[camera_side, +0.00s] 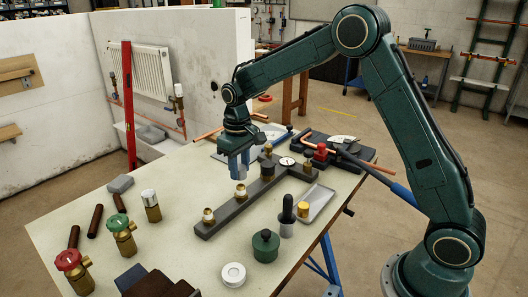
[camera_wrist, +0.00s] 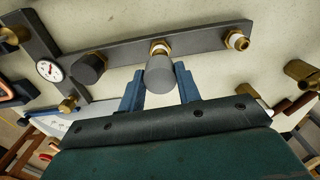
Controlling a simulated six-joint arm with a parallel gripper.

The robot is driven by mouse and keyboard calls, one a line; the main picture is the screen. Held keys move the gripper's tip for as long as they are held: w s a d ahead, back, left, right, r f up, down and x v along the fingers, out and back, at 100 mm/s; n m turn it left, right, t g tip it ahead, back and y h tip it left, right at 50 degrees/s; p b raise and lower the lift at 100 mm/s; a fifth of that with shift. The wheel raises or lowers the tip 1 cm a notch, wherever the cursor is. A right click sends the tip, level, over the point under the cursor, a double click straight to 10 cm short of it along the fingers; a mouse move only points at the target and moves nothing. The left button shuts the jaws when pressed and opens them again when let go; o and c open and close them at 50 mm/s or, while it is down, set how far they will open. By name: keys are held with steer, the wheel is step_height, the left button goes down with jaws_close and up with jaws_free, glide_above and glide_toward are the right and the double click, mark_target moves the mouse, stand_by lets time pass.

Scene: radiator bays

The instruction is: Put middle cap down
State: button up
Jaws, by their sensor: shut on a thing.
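My gripper (camera_wrist: 160,86) is shut on a grey cap (camera_wrist: 158,74), which sits between its blue fingers in the wrist view. In the side view, my gripper (camera_side: 238,168) hangs over the middle brass fitting (camera_side: 240,190) of the dark manifold bar (camera_side: 226,213). The wrist view shows that fitting (camera_wrist: 159,46) just past the cap's edge; the cap hides part of it. In the side view, the fitting stands clear below the fingers. The front end fitting (camera_side: 208,214) is bare. Another dark grey cap (camera_wrist: 89,67) sits on the bar towards the dial.
A pressure dial (camera_side: 287,161) sits at the bar's far part. A grey tray (camera_side: 318,204), a dark-topped tool (camera_side: 287,212) and a green pot (camera_side: 265,245) stand to the right. Brass valves (camera_side: 122,235) stand at left.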

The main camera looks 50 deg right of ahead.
steer(key=shift+r, duration=0.15)
steer(key=s+d+r+m, duration=0.4)
steer(key=s+d+r, duration=0.2)
steer(key=s+d, duration=0.1)
step_height(320, 180, up, 4)
steer(key=m, duration=0.5)
glide_above(312, 204)
step_height(312, 204, down, 16)
steer(key=shift+r, duration=0.1)
steer(key=shift+f, duration=0.2)
steer(key=shift+f, duration=1.75)
steer(key=shift+f, duration=0.1)
steer(key=o, duration=0.8)
steer(key=shift+o, duration=0.2)
